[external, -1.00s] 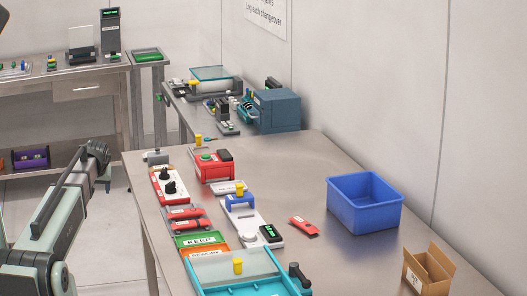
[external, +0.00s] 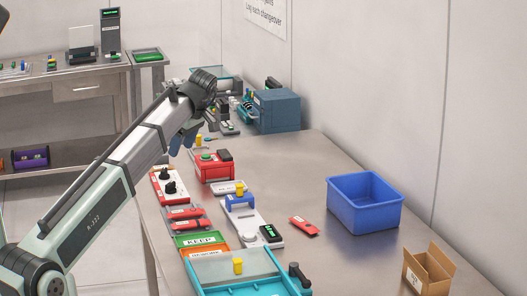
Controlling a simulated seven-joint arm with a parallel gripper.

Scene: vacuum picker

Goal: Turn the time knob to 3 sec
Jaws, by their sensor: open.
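A white-topped box with red sides (external: 178,202) lies near the left edge of the steel table and carries two black knobs, a nearer one (external: 171,188) and a farther one (external: 163,175). The labels are too small to read, so I cannot tell which one is the time knob or where it points. My gripper (external: 181,148) hangs above and beyond the box, pointing down, apart from the knobs. It is open and nothing shows between its fingers, though the wrist partly hides it.
A red unit with a green button (external: 213,171) stands right of the knob box. Red handheld tools (external: 188,224) lie just in front of it. A blue bin (external: 365,203) and a cardboard box (external: 428,272) stand at the right.

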